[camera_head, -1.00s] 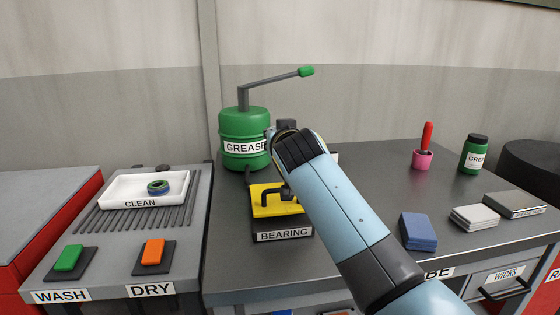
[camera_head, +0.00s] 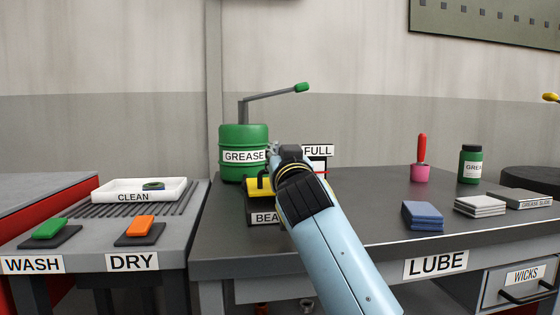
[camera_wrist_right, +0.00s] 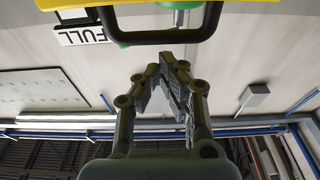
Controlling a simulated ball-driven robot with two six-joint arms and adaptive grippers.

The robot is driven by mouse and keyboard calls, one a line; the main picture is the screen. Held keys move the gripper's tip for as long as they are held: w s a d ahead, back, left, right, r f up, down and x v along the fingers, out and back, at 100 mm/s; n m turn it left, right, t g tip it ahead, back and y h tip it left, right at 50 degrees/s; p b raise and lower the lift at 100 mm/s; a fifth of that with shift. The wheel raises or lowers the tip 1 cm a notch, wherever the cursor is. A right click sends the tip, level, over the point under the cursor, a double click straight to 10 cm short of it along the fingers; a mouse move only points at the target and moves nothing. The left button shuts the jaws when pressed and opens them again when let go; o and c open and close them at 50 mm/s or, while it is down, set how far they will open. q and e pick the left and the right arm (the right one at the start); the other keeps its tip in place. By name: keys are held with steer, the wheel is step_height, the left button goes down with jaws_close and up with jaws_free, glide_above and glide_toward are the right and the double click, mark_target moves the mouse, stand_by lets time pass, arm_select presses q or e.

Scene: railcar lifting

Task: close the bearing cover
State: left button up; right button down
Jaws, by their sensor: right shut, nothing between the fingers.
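The yellow bearing cover (camera_head: 256,189) is on the black box labelled BEARING (camera_head: 263,217), in front of the green grease drum. My right arm hides the right part of the cover and box. The black handle (camera_head: 261,177) of the cover shows beside my right gripper. In the right wrist view the handle (camera_wrist_right: 160,38) spans the top, with yellow edges of the cover (camera_wrist_right: 20,5) beside it. My right gripper (camera_head: 275,150) is shut and empty; in the wrist view its fingertips (camera_wrist_right: 172,62) are apart from the handle. How far the cover is open I cannot tell. My left gripper is not in view.
The green grease drum (camera_head: 241,148) with its lever stands just behind the box. A FULL sign (camera_head: 317,151) is right of my gripper. A red-handled tool in a pink cup (camera_head: 420,173), a green jar (camera_head: 470,164) and stacked pads stand farther right.

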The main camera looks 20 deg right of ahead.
steer(key=shift+s+f, duration=0.2)
steer(key=shift+f, duration=0.2)
steer(key=shift+r, duration=0.1)
stand_by(0.3)
